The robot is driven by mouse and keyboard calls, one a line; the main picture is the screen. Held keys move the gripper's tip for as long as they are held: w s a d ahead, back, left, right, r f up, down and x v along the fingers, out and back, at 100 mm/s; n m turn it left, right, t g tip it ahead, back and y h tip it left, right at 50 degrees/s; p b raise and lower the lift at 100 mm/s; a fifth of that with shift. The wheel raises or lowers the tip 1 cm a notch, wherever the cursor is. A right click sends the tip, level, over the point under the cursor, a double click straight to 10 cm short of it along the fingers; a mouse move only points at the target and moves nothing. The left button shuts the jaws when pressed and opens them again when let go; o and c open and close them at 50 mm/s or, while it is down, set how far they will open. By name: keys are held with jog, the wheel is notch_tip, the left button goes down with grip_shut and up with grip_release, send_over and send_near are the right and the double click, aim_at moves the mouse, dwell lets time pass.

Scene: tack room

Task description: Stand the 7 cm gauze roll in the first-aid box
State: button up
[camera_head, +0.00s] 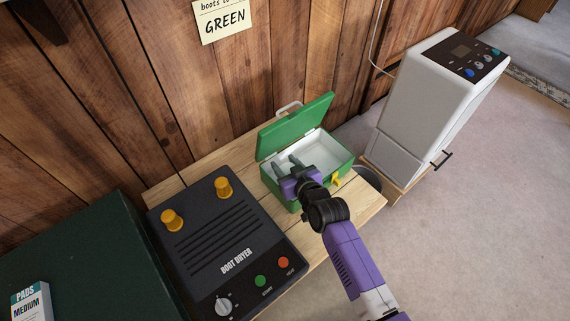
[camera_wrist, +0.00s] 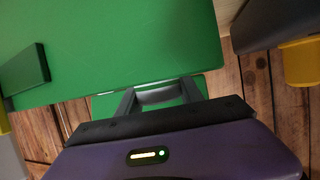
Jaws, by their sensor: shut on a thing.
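The green first-aid box (camera_head: 335,172) stands open on the wooden table in the head view, its lid (camera_head: 296,124) raised and its inside white. My gripper (camera_head: 288,161) is at the box's left part, its fingers over or inside the opening; the exact height is hard to tell. In the wrist view my gripper (camera_wrist: 160,97) is shut on a small pale thing, the gauze roll (camera_wrist: 159,96), mostly hidden between the fingers. The roll cannot be made out in the head view. Green surfaces of the box (camera_wrist: 120,45) fill much of the wrist view.
A black boot dryer (camera_head: 225,245) with two orange pegs stands left of the box. A white appliance (camera_head: 425,105) is to the right, and a dark bin (camera_head: 368,176) is beside the table. A plank wall is behind. The box's right half looks empty.

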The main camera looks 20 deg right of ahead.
jog(key=shift+f+b, duration=0.35)
jog(key=shift+f, duration=0.15)
jog(key=o, duration=1.4)
jog(key=shift+c, duration=0.2)
jog(key=shift+r, duration=0.1)
jog(key=shift+r+p, duration=0.4)
jog(key=shift+p, duration=0.05)
jog(key=p+v, duration=0.3)
jog(key=v, duration=0.9)
jog(key=shift+r, duration=0.2)
jog(key=shift+s, duration=0.1)
